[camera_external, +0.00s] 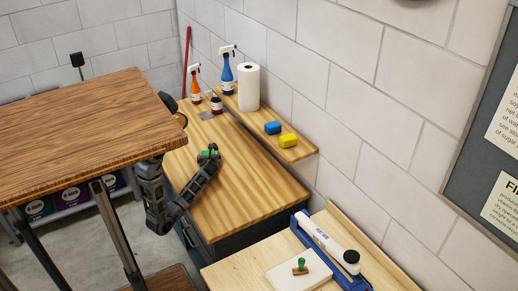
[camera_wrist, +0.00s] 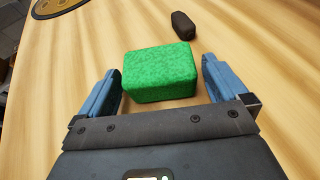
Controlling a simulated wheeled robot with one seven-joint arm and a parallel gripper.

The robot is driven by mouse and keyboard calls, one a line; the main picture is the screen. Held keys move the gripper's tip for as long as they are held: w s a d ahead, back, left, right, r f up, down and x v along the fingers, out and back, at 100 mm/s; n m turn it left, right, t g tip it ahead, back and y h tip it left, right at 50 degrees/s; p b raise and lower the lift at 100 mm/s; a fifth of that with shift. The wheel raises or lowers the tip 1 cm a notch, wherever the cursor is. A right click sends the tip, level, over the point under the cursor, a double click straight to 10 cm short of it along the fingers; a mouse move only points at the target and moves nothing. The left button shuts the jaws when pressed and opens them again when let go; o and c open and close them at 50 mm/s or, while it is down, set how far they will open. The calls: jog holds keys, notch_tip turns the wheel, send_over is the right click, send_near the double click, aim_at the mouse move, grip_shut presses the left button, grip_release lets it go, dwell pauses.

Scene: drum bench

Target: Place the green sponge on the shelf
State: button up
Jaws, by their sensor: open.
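The green sponge (camera_wrist: 160,72) lies on the wooden bench top, between the two fingers of my gripper (camera_wrist: 162,88) in the wrist view. The fingers are open, with a gap on the right side of the sponge and little or none on the left. In the external view a bit of the sponge (camera_external: 208,153) shows at the end of my arm, and my gripper (camera_external: 209,150) is low over the bench there. The shelf (camera_external: 301,149) is the wooden ledge along the wall behind the bench, holding a blue sponge (camera_external: 273,128) and a yellow sponge (camera_external: 288,140).
The shelf also holds a paper towel roll (camera_external: 248,88) and a blue spray bottle (camera_external: 227,75). An orange spray bottle (camera_external: 195,88) and small dark bottle (camera_external: 216,104) stand left. A dark object (camera_wrist: 183,25) lies beyond the green sponge. The bench's right part (camera_external: 260,190) is clear.

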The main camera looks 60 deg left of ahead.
jog(key=shift+c, duration=0.3)
jog(key=c, duration=0.9)
jog(key=shift+c, duration=0.2)
